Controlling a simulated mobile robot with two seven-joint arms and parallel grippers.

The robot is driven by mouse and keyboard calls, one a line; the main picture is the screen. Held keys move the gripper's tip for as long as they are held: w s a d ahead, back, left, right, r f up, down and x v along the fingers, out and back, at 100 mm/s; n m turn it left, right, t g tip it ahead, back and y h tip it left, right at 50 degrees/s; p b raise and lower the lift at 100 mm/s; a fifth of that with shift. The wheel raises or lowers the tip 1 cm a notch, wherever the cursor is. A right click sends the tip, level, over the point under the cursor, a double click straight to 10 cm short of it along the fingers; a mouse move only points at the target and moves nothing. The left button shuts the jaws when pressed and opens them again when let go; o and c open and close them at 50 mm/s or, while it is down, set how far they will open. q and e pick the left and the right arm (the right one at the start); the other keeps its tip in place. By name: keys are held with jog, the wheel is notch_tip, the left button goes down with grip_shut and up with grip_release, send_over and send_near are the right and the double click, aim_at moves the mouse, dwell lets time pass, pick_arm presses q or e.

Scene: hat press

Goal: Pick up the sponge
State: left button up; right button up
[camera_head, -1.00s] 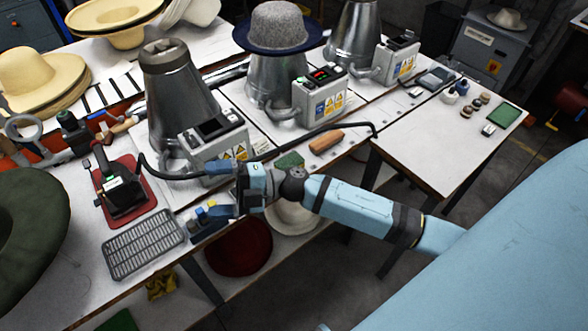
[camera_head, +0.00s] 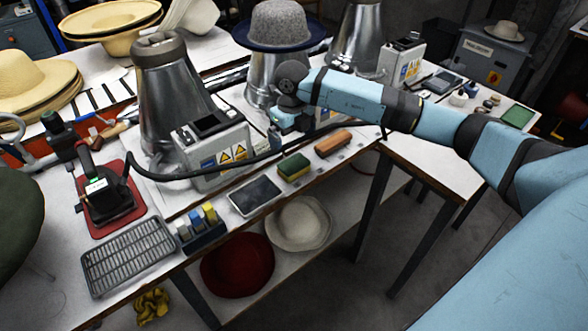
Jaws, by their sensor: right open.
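The sponge (camera_head: 294,167), green on top with a yellow underside, lies on the front edge of the white workbench. It sits between a dark flat tray and a brown wooden-backed brush. My right gripper (camera_head: 274,140) hangs just behind and to the left of the sponge, above the bench, and points down. It is open, holds nothing visible, and is apart from the sponge. My arm partly hides its fingers. My left gripper is not in view.
A brown brush (camera_head: 332,143) lies right of the sponge, a dark tray (camera_head: 255,195) left. A black cable (camera_head: 230,168) runs behind. Metal cones with control boxes (camera_head: 212,151) stand farther back, one bearing a grey hat (camera_head: 279,24). A grey rack (camera_head: 128,257) lies front left.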

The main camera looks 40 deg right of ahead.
send_over(294, 163)
jog(key=f, duration=0.4)
jog(key=shift+w+a+f, duration=0.1)
jog(key=shift+w, duration=0.15)
jog(key=f, duration=0.5)
jog(key=shift+s+f, duration=0.15)
jog(key=shift+s, duration=0.1)
jog(key=c, duration=0.6)
